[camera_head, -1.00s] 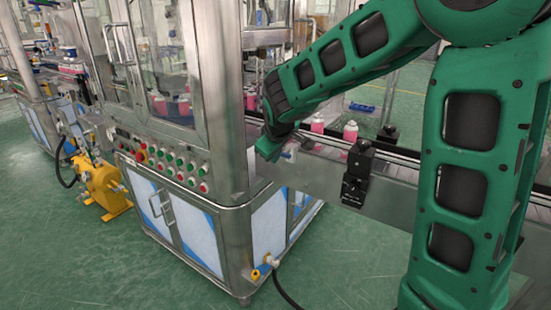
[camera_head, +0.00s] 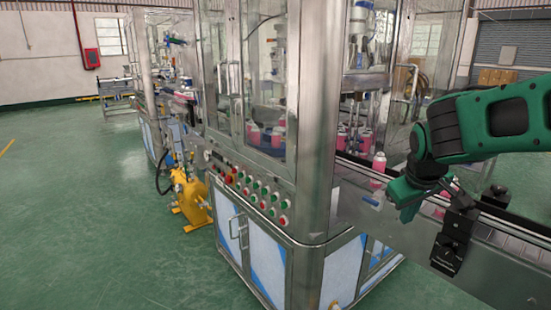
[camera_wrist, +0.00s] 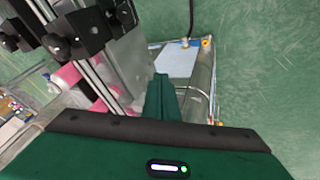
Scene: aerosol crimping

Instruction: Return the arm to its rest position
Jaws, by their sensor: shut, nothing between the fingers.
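My gripper (camera_head: 406,213) is at the right of the head view, at the end of my green arm. It points down in front of the conveyor, beside the black block. In the wrist view my gripper's green fingers (camera_wrist: 162,82) are together, with nothing between them. Pink cans with white tops (camera_head: 379,163) stand on the conveyor behind the gripper. Part of the conveyor is hidden by my arm.
The glass-walled crimping machine (camera_head: 320,120) with its button panel stands left of my gripper. A black block (camera_head: 455,240) is mounted on the conveyor's (camera_head: 505,262) front side. A yellow pump (camera_head: 192,203) stands on the floor. Green floor (camera_head: 90,240) at left is clear.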

